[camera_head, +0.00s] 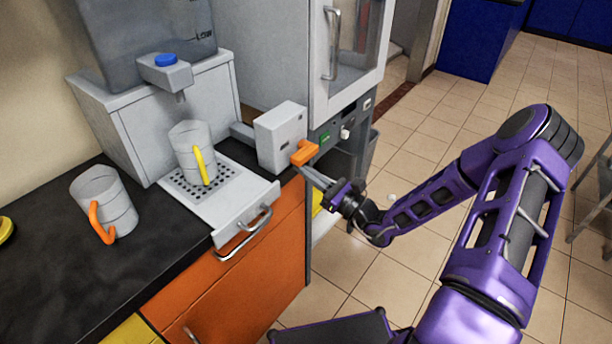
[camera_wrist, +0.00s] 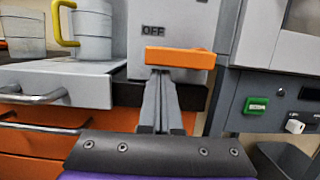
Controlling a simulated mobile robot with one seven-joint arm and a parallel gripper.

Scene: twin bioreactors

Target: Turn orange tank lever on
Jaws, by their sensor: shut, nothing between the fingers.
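The orange lever (camera_head: 304,152) sticks out from the front of a grey box (camera_head: 280,137) at the right end of the counter. In the wrist view the orange lever (camera_wrist: 180,58) lies roughly level, and the word OFF shows above its left end. My gripper (camera_head: 306,172) is shut and empty, pointing at the lever from the front and just below it. In the wrist view my gripper's fingertips (camera_wrist: 160,75) are together right under the lever's left part. I cannot tell whether they touch it.
An orange-handled mug (camera_head: 113,203) stands on the black counter. A cabinet (camera_head: 350,70) with a green switch is on the right.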

